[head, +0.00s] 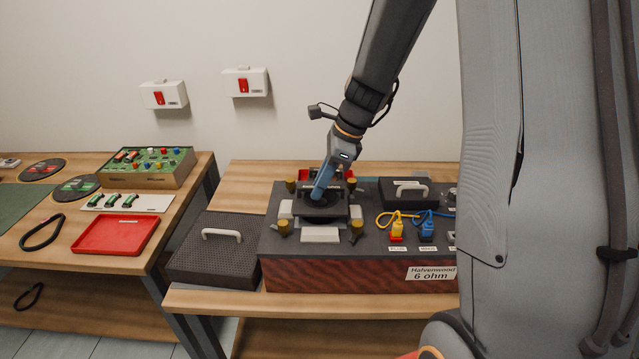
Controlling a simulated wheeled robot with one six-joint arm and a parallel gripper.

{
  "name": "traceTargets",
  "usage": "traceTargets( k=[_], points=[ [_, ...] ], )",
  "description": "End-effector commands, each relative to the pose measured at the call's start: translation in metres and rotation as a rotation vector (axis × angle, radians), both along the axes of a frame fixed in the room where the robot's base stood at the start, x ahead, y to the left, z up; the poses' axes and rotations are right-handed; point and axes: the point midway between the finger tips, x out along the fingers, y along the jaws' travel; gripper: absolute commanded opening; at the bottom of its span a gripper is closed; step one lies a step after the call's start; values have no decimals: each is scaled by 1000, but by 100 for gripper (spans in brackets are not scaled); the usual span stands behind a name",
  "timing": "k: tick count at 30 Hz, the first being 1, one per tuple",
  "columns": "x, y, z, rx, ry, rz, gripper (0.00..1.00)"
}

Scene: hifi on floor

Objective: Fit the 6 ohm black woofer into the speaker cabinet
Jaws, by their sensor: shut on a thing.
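The speaker cabinet (340,268) lies on the right wooden table, with a dark top, a reddish wood front and a label reading "Halvenwood 6 ohm". My gripper (322,190) is over the left part of the cabinet top, pointing down, shut on a black square-framed part that looks like the woofer (318,212). The woofer is at or just above the cabinet top, between several brass-coloured knobs and pale blocks. I cannot tell whether it is seated. The fingertips are partly hidden and no marking on the woofer is readable.
Yellow (397,229) and blue (428,228) plugs with cables and a handled black cover (408,192) are on the cabinet's right. A handled dark grille panel (215,262) lies left. The left table holds a red tray (115,235), a component box (150,167) and discs (77,188).

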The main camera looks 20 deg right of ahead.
Motion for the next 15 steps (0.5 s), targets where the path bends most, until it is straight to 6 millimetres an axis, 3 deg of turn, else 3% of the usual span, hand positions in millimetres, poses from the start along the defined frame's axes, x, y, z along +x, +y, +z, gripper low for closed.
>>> traceTargets(
  k=[15],
  points=[
    [1,0,-14,1,-1,-1,0]
  ],
)
